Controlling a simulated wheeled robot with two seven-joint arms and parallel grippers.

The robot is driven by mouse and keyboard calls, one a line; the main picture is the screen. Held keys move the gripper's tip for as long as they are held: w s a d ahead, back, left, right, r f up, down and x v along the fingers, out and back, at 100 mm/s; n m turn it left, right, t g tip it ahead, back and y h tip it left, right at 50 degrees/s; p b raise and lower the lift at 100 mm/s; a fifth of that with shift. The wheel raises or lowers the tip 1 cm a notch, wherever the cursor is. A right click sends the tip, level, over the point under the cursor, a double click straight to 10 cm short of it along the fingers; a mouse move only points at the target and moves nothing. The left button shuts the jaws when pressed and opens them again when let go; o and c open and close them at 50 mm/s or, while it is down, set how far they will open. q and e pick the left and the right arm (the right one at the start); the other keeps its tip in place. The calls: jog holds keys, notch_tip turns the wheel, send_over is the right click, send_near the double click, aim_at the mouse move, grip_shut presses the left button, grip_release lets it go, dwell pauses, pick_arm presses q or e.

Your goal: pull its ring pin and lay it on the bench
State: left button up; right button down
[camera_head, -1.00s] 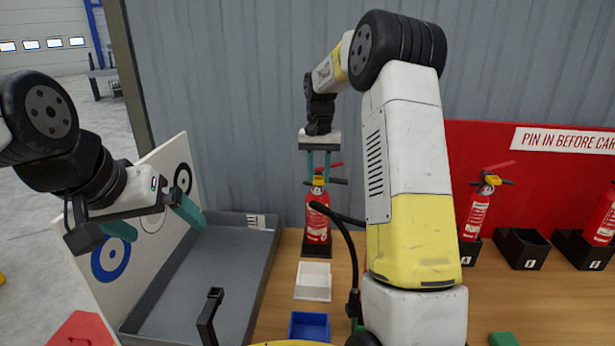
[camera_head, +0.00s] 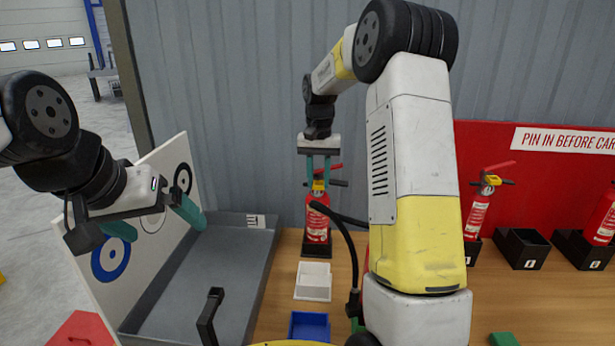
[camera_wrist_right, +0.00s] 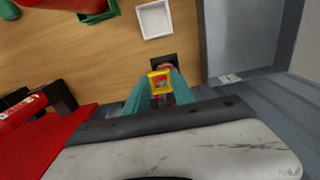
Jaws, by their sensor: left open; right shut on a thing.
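A red fire extinguisher (camera_head: 317,222) with a yellow part (camera_head: 318,185) at its neck stands upright at the dark stand (camera_head: 315,250) on the bench. My right gripper (camera_head: 318,180) reaches down over its top, its green fingers shut on the extinguisher's head. In the right wrist view, the yellow part (camera_wrist_right: 160,84) lies between the fingertips, with the red body (camera_wrist_right: 164,66) mostly hidden behind it. I cannot make out the ring pin separately. My left gripper (camera_head: 155,222) is open and empty, over the grey tray and in front of the target board.
The wooden bench (camera_head: 280,290) carries a white tray (camera_head: 313,281) and a blue tray (camera_head: 309,327) in front of the extinguisher. A grey tray (camera_head: 255,250) lies left. Other extinguishers (camera_head: 477,213) and black holders (camera_head: 522,249) stand right, before a red panel (camera_head: 545,160).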

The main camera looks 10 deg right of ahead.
aim_at(318, 184)
jog(key=shift+s+f, duration=0.15)
jog(key=shift+s, duration=0.05)
jog(key=shift+s+a, duration=0.2)
jog(key=shift+s, duration=0.45)
jog(key=shift+s+a, duration=0.2)
jog(key=shift+s, duration=0.4)
